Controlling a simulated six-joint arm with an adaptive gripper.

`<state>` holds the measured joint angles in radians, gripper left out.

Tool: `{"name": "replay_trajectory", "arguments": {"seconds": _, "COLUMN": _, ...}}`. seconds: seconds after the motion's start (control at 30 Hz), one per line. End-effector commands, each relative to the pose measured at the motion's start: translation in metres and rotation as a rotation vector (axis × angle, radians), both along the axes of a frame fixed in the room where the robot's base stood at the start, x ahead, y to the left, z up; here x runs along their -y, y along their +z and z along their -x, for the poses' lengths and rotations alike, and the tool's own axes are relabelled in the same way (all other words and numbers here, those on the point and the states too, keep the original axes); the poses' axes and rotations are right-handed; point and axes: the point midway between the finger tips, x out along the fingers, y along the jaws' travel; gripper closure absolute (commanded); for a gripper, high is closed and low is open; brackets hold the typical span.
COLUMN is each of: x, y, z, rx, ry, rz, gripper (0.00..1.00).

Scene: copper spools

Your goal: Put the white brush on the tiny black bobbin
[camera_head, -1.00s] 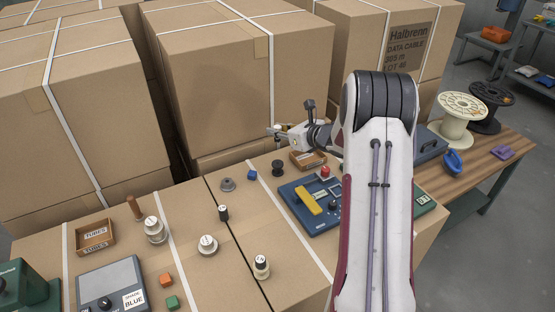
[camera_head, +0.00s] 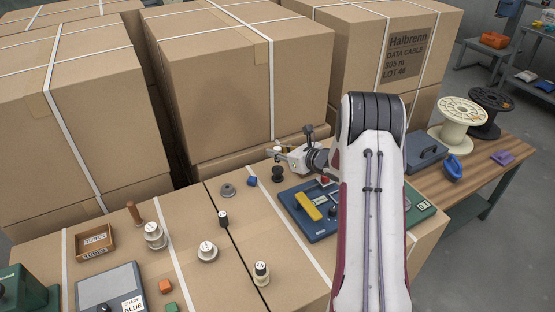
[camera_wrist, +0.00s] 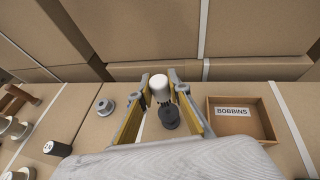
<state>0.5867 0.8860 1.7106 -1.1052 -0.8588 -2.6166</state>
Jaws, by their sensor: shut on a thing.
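My gripper (camera_wrist: 160,88) is shut on the white brush (camera_wrist: 159,82), whose rounded white end shows between the fingertips in the wrist view. In the head view my gripper (camera_head: 277,150) is at the back of the carton top, and the brush is too small there to make out clearly. The tiny black bobbin (camera_head: 278,173) stands on the carton top just below the gripper. In the wrist view the black bobbin (camera_wrist: 169,117) shows between the fingers, just below the brush in the picture. The brush partly overlaps it there; I cannot tell whether they touch.
A wooden box labelled BOBBINS (camera_wrist: 238,132) stands right of the gripper. A grey spool (camera_wrist: 105,107) and a blue block (camera_head: 252,182) are to the left. A blue device (camera_head: 322,215) with a yellow handle lies nearby. Tall cartons (camera_head: 232,75) stand behind.

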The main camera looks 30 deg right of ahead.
Motion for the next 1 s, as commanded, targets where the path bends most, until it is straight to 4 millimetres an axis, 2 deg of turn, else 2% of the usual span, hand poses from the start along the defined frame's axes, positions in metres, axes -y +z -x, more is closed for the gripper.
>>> {"name": "replay_trajectory", "arguments": {"seconds": 0.33, "x": 0.0, "y": -0.031, "z": 0.0, "rx": -0.001, "ry": 0.0, "rz": -0.002, "gripper": 1.0}}
{"name": "replay_trajectory", "arguments": {"seconds": 0.87, "x": 0.0, "y": -0.037, "z": 0.0, "rx": 0.0, "ry": 0.0, "rz": -0.001, "gripper": 1.0}}
{"name": "replay_trajectory", "arguments": {"seconds": 0.9, "x": 0.0, "y": -0.037, "z": 0.0, "rx": 0.0, "ry": 0.0, "rz": -0.001, "gripper": 0.77}}
{"name": "replay_trajectory", "arguments": {"seconds": 0.93, "x": 0.0, "y": -0.037, "z": 0.0, "rx": 0.0, "ry": 0.0, "rz": -0.001, "gripper": 0.7}}
{"name": "replay_trajectory", "arguments": {"seconds": 1.0, "x": 0.0, "y": -0.037, "z": 0.0, "rx": 0.0, "ry": 0.0, "rz": -0.001, "gripper": 0.66}}
